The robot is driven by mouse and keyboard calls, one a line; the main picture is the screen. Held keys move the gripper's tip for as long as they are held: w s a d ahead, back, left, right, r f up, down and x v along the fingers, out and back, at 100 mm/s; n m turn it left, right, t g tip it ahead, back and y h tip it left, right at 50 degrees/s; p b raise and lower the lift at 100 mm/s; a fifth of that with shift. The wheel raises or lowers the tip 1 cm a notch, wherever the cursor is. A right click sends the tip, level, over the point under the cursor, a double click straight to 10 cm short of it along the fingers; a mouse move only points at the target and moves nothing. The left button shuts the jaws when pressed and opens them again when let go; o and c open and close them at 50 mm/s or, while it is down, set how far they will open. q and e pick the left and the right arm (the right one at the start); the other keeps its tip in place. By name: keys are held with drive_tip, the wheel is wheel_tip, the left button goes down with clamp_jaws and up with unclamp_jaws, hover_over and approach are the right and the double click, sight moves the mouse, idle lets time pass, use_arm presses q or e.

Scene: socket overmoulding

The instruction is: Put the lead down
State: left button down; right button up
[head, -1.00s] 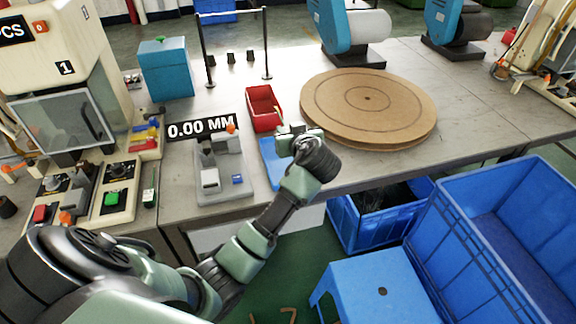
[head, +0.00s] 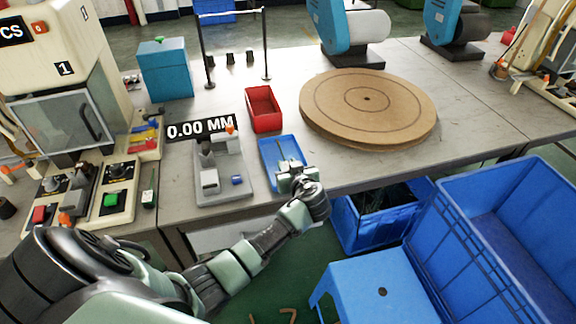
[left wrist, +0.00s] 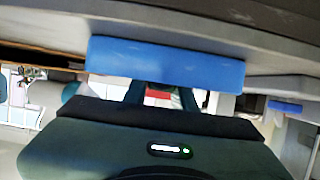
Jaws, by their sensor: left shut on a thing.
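My left gripper (head: 290,172) is over the front part of the blue tray (head: 271,150) on the bench, its fingers pointing away from me. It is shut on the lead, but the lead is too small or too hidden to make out. In the left wrist view the blue tray (left wrist: 165,62) shows its edge close ahead of the gripper (left wrist: 160,92). A small red patch shows between the fingers; I cannot tell what it is. I cannot tell whether the gripper touches the tray. My right gripper is not in view.
A red bin (head: 264,124) stands behind the tray. A grey measuring fixture (head: 222,186) with a 0.00 MM display is left of it. A large round brown disc (head: 330,119) lies to the right. Below the bench edge are a blue stool (head: 372,286) and blue crates (head: 478,250).

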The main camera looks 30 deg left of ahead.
use_arm(q)
drive_tip(key=shift+f, duration=0.2)
drive_tip(key=c, duration=1.1)
unclamp_jaws()
drive_tip(key=shift+c, duration=0.2)
drive_tip(key=shift+r, duration=0.1)
drive_tip(key=shift+r, duration=0.2)
drive_tip(key=v, duration=1.2)
drive_tip(key=shift+b, duration=0.35)
